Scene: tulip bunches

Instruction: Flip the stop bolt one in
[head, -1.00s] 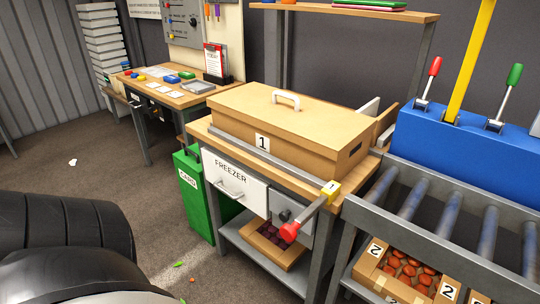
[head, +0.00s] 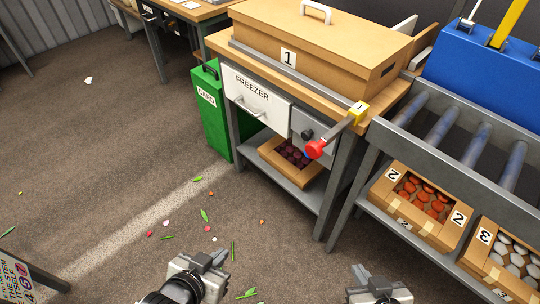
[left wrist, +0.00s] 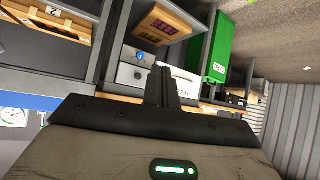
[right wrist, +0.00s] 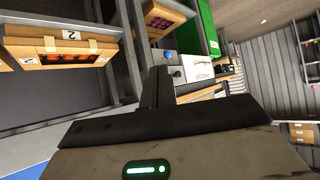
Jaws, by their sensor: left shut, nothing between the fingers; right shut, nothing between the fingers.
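Stop bolt one is a grey bar with a red knob (head: 316,149) at its lower end and a yellow block (head: 359,110) marked 1 at its upper end. It sits at the front right corner of the wooden bench and slants out towards me, with the knob hanging beside the drawer front. My left gripper (head: 214,258) is shut and empty, low over the floor in front of the bench. My right gripper (head: 371,275) is shut and empty, low and to the right. Both are well apart from the bolt. Closed fingers show in the left wrist view (left wrist: 163,84) and right wrist view (right wrist: 158,85).
A cardboard box (head: 330,40) marked 1 stands on the bench above the freezer drawer (head: 256,97). A green card bin (head: 211,125) stands left. The roller conveyor (head: 415,132) with crates below fills the right. The floor in front is open, with scattered petals and leaves.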

